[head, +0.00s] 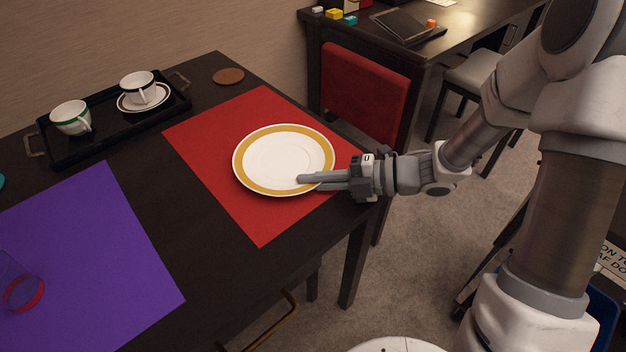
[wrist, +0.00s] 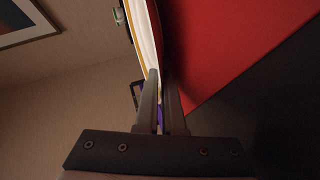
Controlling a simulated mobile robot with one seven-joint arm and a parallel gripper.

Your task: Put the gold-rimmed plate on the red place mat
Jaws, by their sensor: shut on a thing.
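The gold-rimmed plate (head: 270,155) is white with a gold band. In the head view it is over the red place mat (head: 265,225), within its outline at the right part. My gripper (head: 308,182) is shut on the plate's near right rim, one finger above it. In the wrist view the plate (wrist: 146,38) is seen edge-on, its rim between the fingers (wrist: 163,100). A dark gap or shadow shows between the plate and the red mat (wrist: 225,45). I cannot tell whether the plate's far side touches the mat.
A purple mat (head: 90,250) with a red-based glass (head: 22,290) lies at left. A black tray (head: 115,140) with two cups stands at the back. A brown coaster (head: 228,76) lies behind the red mat. A red chair (head: 362,92) stands at the table's right edge.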

